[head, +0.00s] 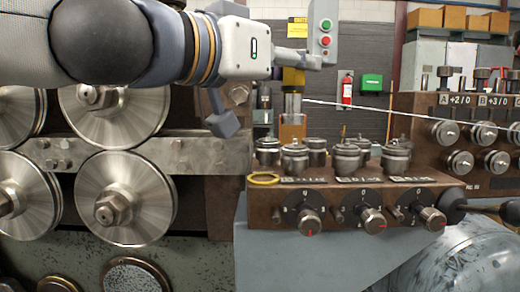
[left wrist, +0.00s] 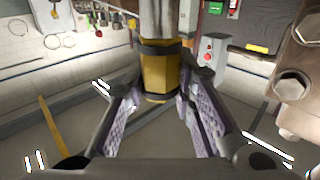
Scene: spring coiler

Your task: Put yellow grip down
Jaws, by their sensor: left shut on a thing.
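The yellow grip (head: 293,77) shows in the head view just below my left gripper (head: 290,62), partly hidden by it, with a metal shaft under it. In the left wrist view the yellow grip (left wrist: 160,74) is a faceted yellow piece with dark bands, on a metal shaft. It sits between the two ridged fingers of my left gripper (left wrist: 158,92), which is shut on it. My right gripper is not in view.
A brown block with several dials (head: 372,218) and metal knobs stands below right, with a yellow ring (head: 264,179) on its top. Large metal rollers (head: 125,198) fill the left. A wire (head: 365,106) runs right from near the grip. A control box (head: 325,35) hangs behind.

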